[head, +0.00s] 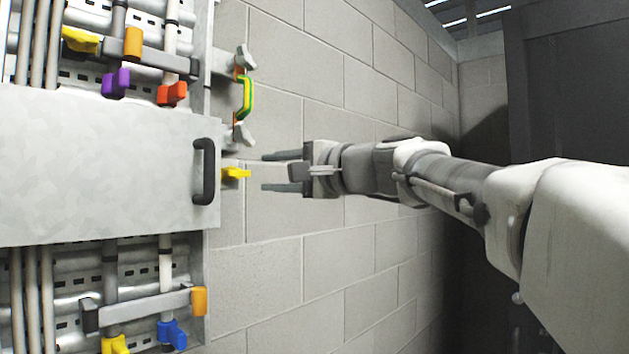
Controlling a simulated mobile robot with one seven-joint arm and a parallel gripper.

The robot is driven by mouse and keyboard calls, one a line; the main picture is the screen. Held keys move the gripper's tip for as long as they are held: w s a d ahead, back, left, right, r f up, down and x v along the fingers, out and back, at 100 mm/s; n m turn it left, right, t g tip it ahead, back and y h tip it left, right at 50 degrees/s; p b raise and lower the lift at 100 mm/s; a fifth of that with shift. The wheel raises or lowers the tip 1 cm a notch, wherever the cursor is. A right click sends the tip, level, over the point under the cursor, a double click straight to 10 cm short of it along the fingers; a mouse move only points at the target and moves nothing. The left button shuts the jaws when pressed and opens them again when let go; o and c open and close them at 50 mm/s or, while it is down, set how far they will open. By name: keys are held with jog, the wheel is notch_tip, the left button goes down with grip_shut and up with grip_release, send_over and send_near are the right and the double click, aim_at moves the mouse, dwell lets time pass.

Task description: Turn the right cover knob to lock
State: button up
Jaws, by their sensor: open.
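A wide pale grey cover (95,165) with a black handle (204,171) spans the panel at the left. A yellow knob (235,173) sticks out just past the cover's right edge, beside the handle; it appears to be the right cover knob. Its tip points right. My gripper (265,172) reaches in from the right, with its two dark fingers pointing left. It is open and empty. Its fingertips are a little to the right of the knob, one higher and one lower than it. I see no contact, but the depth between them is hard to tell.
Purple (116,83) and red (172,94) knobs sit above the cover, a blue knob (172,334) below. A block wall (330,265) runs close behind my arm.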

jog(key=b+v, duration=0.1)
jog(key=v, duration=0.9)
jog(key=shift+d, duration=0.1)
jog(key=s+d+f+n+g+h, duration=0.1)
jog(key=s+f+n+g+h, duration=0.2)
jog(key=f, duration=0.7)
jog(key=s+d+f+h, duration=0.1)
jog(key=s+f+h, duration=0.25)
jog(key=f, duration=0.55)
jog(key=s+d+f+n+g+h, duration=0.1)
jog(key=s+d+f+n+h, duration=0.1)
jog(key=f, duration=0.5)
jog(key=s+d+f+n+g+h+p, duration=0.1)
jog(key=s+d+f+h, duration=0.1)
jog(key=s+d+f, duration=0.3)
jog(key=s+d+f+n+g+h, duration=0.1)
jog(key=s+d+f+n+h, duration=0.1)
jog(key=s+f, duration=0.5)
jog(key=shift+s+d+f+n+h, duration=0.15)
jog(key=shift+d+f+n+h, duration=0.25)
jog(key=shift+d+f, duration=0.55)
